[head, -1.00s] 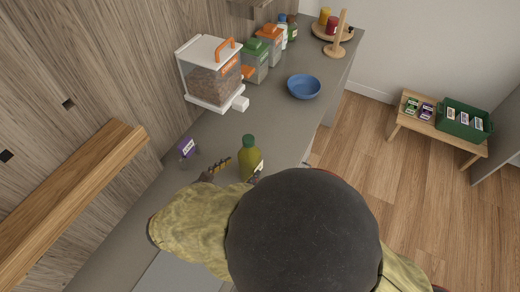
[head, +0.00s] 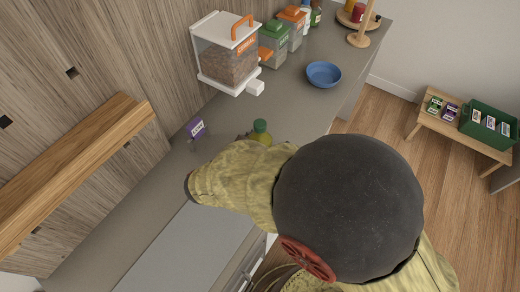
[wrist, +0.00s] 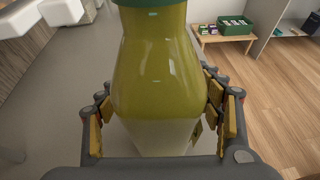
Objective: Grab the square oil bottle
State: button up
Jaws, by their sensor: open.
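The square oil bottle (wrist: 155,75) stands upright on the counter, yellow-green with a green cap. In the wrist view it fills the middle, between the two fingers of my gripper (wrist: 160,118). The fingers are open, one on each side of the bottle, with a narrow gap at the left; at the right I cannot tell whether they touch. In the head view only the green cap and upper part of the bottle (head: 261,133) show, the rest hidden behind my arm.
A cereal dispenser (head: 226,62), a blue bowl (head: 324,74) and lidded containers (head: 274,42) stand farther back. A wooden shelf (head: 75,150) juts from the wall at left. Grey counter (head: 290,105) beyond the bottle is clear.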

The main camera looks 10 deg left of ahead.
jog(key=shift+r, duration=0.1)
grip_shut()
dwell(0.9)
